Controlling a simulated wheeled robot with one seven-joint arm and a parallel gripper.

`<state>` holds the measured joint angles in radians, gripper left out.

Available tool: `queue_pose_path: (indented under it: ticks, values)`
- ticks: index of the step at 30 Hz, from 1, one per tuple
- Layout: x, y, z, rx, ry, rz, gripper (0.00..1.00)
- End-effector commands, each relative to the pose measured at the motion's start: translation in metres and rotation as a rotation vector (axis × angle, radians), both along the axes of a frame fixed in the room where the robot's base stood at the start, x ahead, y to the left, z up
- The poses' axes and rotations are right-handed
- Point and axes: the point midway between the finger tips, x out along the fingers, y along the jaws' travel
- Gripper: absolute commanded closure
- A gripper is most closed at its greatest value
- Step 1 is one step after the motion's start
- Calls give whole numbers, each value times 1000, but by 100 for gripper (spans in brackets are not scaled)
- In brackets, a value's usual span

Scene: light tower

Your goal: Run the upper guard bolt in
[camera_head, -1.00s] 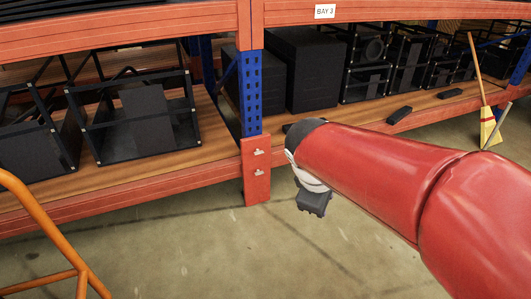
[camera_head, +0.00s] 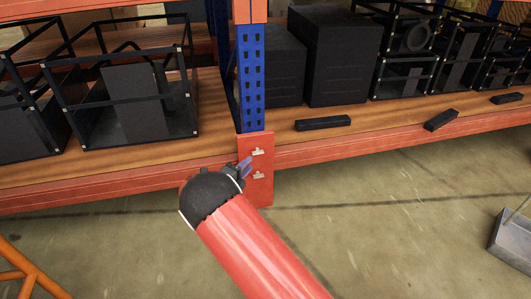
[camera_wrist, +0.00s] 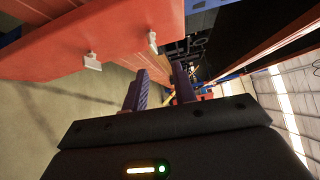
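The red guard (camera_head: 262,195) covers the foot of the blue rack upright and carries two pale bolts with flat heads, one above the other. The upper guard bolt (camera_head: 257,152) stands out from its face; in the wrist view it is the right-hand one (camera_wrist: 152,42). The lower bolt (camera_head: 259,175) is also at the left in the wrist view (camera_wrist: 92,60). My gripper (camera_head: 246,166) is close to the guard's left side, near bolt height. In the wrist view its two fingers (camera_wrist: 160,72) are apart with nothing between them, clear of both bolts.
The wooden shelf (camera_head: 190,150) with its red beam runs to both sides of the upright and bears black frames and boxes. An orange rail (camera_head: 35,275) is at lower left, a grey bin (camera_head: 512,240) at right. The floor between is clear.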

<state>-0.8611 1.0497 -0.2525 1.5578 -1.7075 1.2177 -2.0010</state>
Motion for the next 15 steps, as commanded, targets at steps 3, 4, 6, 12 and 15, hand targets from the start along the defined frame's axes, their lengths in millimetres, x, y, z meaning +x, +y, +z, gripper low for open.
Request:
queue_pose_path:
  ticks: [3,4,6,12,15]
  values:
    - [3,12,-11,-64,11,39,73]
    - [4,11,-11,-68,13,41,73]
    - [11,8,-12,-72,13,41,73]
    - [39,-9,-12,-68,12,38,73]
    - [52,-17,-12,-68,12,38,73]
